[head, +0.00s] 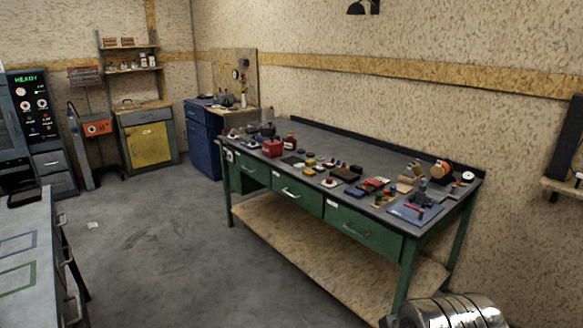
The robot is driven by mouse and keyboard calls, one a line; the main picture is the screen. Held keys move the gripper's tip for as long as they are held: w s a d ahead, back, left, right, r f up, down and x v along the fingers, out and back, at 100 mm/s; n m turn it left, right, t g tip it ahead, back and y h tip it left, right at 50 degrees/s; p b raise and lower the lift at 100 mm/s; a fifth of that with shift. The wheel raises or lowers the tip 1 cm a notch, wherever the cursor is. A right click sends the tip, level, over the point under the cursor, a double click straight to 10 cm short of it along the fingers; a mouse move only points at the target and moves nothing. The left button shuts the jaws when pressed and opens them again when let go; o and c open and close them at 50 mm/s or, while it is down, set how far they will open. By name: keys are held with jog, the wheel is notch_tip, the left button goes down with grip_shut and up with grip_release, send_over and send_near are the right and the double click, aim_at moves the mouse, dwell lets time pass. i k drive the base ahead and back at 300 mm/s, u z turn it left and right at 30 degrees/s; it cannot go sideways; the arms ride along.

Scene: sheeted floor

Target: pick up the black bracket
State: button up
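I cannot single out the black bracket with certainty. Several small dark items lie among the clutter on the green workbench (330,138), too small to tell apart. One flat black piece (345,174) lies near the middle of its front edge. A dark item (421,200) sits on a blue-grey mat (408,214) at the bench's right end. My gripper does not show in the head view, so its state and its place relative to these things are hidden.
A grey-topped counter (35,225) with drawer handles stands at the left. Open grey floor (150,245) lies between it and the workbench. A shiny ribbed metal cylinder (450,312) is at the bottom right. A blue cabinet (203,140) and yellow-doored cabinet (148,147) stand behind.

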aim_at(367, 191)
jog(key=u, duration=0.45)
jog(key=i, duration=0.75)
jog(key=u, duration=0.6)
jog(key=i, duration=1.5)
jog(key=z, duration=0.35)
jog(key=i, duration=0.7)
jog(key=z, duration=0.9)
jog(key=i, duration=0.9)
jog(key=z, duration=0.55)
